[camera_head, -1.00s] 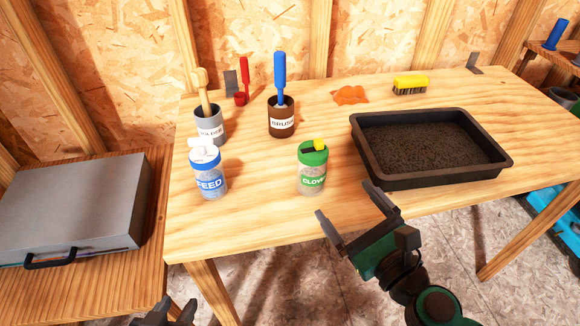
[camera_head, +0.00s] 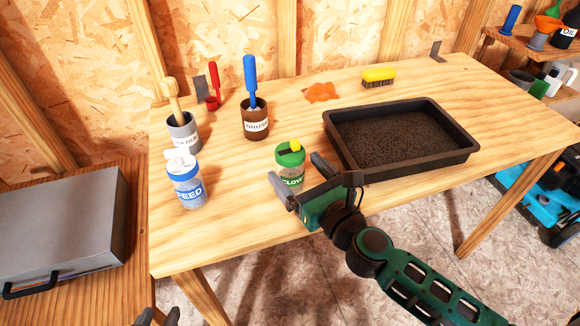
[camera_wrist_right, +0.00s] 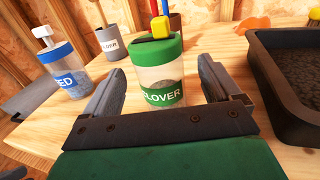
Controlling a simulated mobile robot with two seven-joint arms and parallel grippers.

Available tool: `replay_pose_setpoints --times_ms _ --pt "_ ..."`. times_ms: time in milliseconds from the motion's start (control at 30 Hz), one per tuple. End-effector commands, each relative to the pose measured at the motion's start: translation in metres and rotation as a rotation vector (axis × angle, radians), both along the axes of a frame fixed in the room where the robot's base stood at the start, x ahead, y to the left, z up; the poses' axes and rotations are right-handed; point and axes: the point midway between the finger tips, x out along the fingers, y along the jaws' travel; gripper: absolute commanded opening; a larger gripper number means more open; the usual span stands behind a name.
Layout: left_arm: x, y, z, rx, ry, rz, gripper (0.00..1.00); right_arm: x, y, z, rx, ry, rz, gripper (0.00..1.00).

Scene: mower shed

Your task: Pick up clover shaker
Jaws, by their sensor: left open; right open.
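The clover shaker (camera_head: 290,157) stands upright near the front edge of the wooden table. It is a clear jar with a green lid, a yellow piece on top and a green CLOVER label. It also shows in the right wrist view (camera_wrist_right: 158,75). My right gripper (camera_head: 296,176) is open, with its fingers reaching toward the shaker. In the right wrist view the jar stands between and a little beyond the open fingers (camera_wrist_right: 160,90). The finger at front partly hides its label in the head view. My left gripper (camera_head: 157,318) is open at the bottom edge, mostly out of frame.
The blue-lidded FEED shaker (camera_head: 185,180) stands to the left. A grey holder (camera_head: 184,133) and brown brush cup (camera_head: 255,121) stand behind. A black soil tray (camera_head: 335,148) is close on the right. A yellow brush (camera_head: 378,74) and orange cloth (camera_head: 321,92) lie at the back.

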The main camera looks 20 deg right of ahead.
Motion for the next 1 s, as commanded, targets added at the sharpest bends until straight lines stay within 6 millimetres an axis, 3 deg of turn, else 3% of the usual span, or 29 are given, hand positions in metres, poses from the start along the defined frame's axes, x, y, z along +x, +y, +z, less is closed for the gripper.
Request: replay_pose_setpoints --times_ms 367,700,1000 --pt "-0.001 0.001 -0.003 0.003 0.008 0.0 0.45 0.043 0.013 -0.004 -0.001 -0.001 -0.001 0.91" --pt "-0.002 0.002 -0.003 0.006 0.009 -0.001 0.45 0.048 0.014 -0.004 -0.001 0.0 -0.001 0.9" --pt "-0.001 0.002 -0.002 0.005 0.007 -0.002 0.45 0.048 0.014 -0.004 -0.001 0.0 0.0 0.61"
